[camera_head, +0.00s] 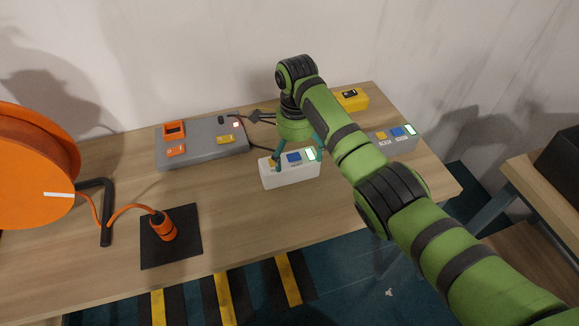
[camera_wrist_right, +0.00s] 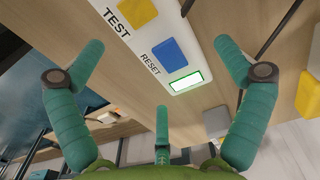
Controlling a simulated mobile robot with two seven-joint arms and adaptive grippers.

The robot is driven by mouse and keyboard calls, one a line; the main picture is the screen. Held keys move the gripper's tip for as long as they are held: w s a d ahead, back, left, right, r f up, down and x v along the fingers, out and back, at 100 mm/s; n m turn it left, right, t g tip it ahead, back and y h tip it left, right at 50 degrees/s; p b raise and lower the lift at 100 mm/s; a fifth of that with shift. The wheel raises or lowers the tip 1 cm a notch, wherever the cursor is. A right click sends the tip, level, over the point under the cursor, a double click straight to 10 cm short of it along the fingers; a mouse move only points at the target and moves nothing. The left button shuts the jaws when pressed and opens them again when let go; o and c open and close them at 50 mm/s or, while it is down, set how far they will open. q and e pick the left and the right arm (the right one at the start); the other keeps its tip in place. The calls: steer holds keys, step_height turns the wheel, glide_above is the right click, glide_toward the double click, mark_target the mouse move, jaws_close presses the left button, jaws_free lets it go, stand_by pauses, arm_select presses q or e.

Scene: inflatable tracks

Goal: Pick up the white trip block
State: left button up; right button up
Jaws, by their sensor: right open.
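The white trip block (camera_head: 292,177) stands on the wooden table in the head view. In the right wrist view, the white trip block (camera_wrist_right: 143,48) has a yellow button marked TEST, a blue button marked RESET and a green-edged white window. My right gripper (camera_head: 298,156) is over the block from above, with green fingers spread on either side of its top. In the wrist view my right gripper (camera_wrist_right: 159,47) is open, and the block shows between and beyond its fingers. Whether any finger touches it I cannot tell. My left gripper is not in view.
A grey block with similar buttons (camera_head: 393,141) stands to the right, partly behind my arm. A yellow box (camera_head: 351,98) is behind. A grey control box (camera_head: 203,141) with cables is back left. An orange reel (camera_head: 35,170) and an orange plug on a black pad (camera_head: 185,243) are left.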

mark_target(295, 162)
step_height(295, 162, down, 7)
steer(key=shift+s+r, duration=0.1)
steer(key=shift+r, duration=0.1)
stand_by(0.3)
steer(key=shift+r, duration=0.1)
steer(key=c, duration=1.4)
step_height(295, 162, up, 10)
steer(key=shift+f, duration=4.95)
